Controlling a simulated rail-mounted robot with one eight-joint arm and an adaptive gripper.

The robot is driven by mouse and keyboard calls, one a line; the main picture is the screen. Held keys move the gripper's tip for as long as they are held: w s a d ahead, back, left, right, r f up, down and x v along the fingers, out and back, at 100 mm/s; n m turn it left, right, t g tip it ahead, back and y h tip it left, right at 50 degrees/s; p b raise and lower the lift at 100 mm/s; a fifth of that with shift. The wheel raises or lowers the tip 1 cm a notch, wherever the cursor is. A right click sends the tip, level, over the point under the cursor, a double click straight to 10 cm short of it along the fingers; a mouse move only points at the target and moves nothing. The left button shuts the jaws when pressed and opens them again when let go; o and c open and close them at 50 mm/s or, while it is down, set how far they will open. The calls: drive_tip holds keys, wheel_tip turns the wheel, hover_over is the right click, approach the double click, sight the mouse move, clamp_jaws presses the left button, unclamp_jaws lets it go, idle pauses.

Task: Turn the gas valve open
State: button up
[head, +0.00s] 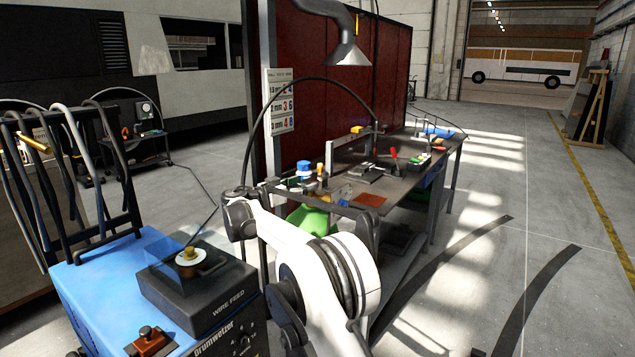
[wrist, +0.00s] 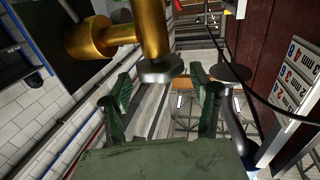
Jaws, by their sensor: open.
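In the wrist view a large brass valve body (wrist: 105,38) comes in from the top, with a grey faceted end (wrist: 160,68) on its upright part. My gripper (wrist: 163,74) is open, with green fingers on both sides of this grey end. I cannot tell whether either finger touches it. In the head view a blue-topped fitting (head: 303,168) with small brass parts stands above a rounded green body (head: 308,220), partly behind my white arm. My fingers cannot be made out clearly there.
A blue welding machine (head: 95,285) with a wire feed box (head: 200,290) stands at the lower left. A workbench (head: 400,185) with tools lies beyond my arm, beside a dark red screen (head: 340,90). A fume hood (head: 347,52) hangs above.

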sight(317, 180)
drive_tip(key=x, duration=0.6)
drive_tip(key=shift+w+d, duration=0.1)
drive_tip(key=shift+d, duration=0.05)
drive_tip(key=shift+f, duration=0.1)
drive_tip(key=c, duration=1.3)
drive_tip(key=shift+w+f, duration=0.1)
clamp_jaws()
